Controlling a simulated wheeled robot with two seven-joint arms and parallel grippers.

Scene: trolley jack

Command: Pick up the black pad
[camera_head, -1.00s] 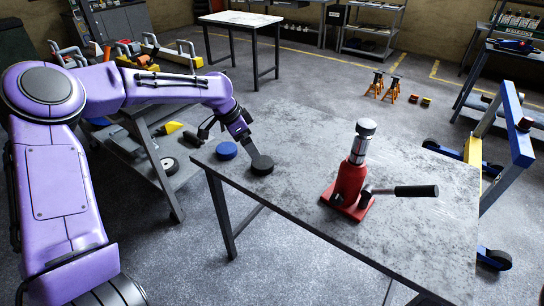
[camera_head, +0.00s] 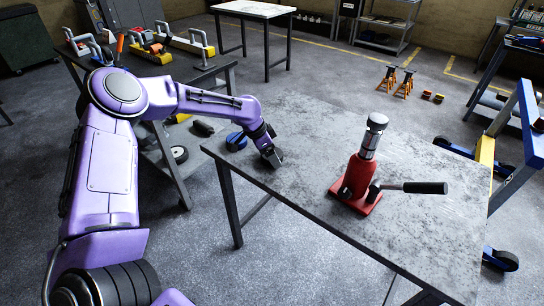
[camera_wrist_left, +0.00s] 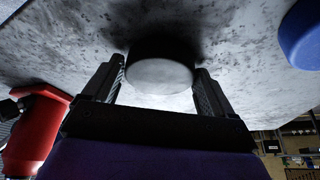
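The black pad (camera_wrist_left: 160,66) lies on the grey worktable (camera_head: 330,130) and is round, with a pale sheen on the face toward the wrist camera. My left gripper (camera_head: 272,158) is at the pad's place near the table's left corner and largely hides the pad in the head view. In the left wrist view the fingers (camera_wrist_left: 160,84) stand on either side of the pad, with what look like narrow gaps, so the gripper appears open around it. My right gripper is not in view.
A blue pad (camera_head: 236,141) lies just left of my gripper on the same table. A red bottle jack (camera_head: 358,178) with a black-gripped handle (camera_head: 425,188) stands to the right. A trolley with tools (camera_head: 160,52) is behind my arm. The tabletop between gripper and jack is clear.

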